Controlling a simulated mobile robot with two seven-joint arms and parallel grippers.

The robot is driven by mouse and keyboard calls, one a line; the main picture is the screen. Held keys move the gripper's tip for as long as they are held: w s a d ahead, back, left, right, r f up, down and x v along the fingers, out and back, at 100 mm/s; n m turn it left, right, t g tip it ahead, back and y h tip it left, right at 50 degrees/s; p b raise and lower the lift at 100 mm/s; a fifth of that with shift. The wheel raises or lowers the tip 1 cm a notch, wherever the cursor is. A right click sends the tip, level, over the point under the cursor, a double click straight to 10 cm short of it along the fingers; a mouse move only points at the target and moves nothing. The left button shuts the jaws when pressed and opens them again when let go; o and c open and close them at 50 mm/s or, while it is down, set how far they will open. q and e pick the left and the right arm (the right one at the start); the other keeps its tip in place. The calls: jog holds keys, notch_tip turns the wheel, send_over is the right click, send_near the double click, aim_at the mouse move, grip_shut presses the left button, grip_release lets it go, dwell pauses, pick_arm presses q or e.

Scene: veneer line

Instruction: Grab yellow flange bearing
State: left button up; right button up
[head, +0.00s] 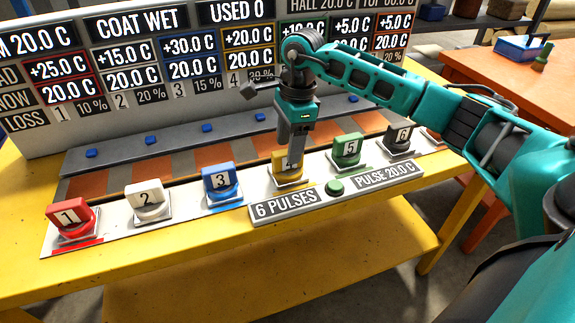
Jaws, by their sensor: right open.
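The jaws are open; whether the fingers touch the bearing cannot be told from this angle. My left gripper is not in view.
Similar bearings stand along the row: red (70,218), white (148,202), blue (221,183), green (347,149) and grey (397,140). A green button (335,188) sits in front. A display board (130,75) rises behind the yellow table (150,263).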

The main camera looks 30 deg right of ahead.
notch_tip(320, 180, down, 4)
jog(key=shift+w+a+r, duration=0.15)
jog(key=shift+r, duration=0.1)
grip_shut()
dwell(0.4)
jog(key=shift+r, duration=0.1)
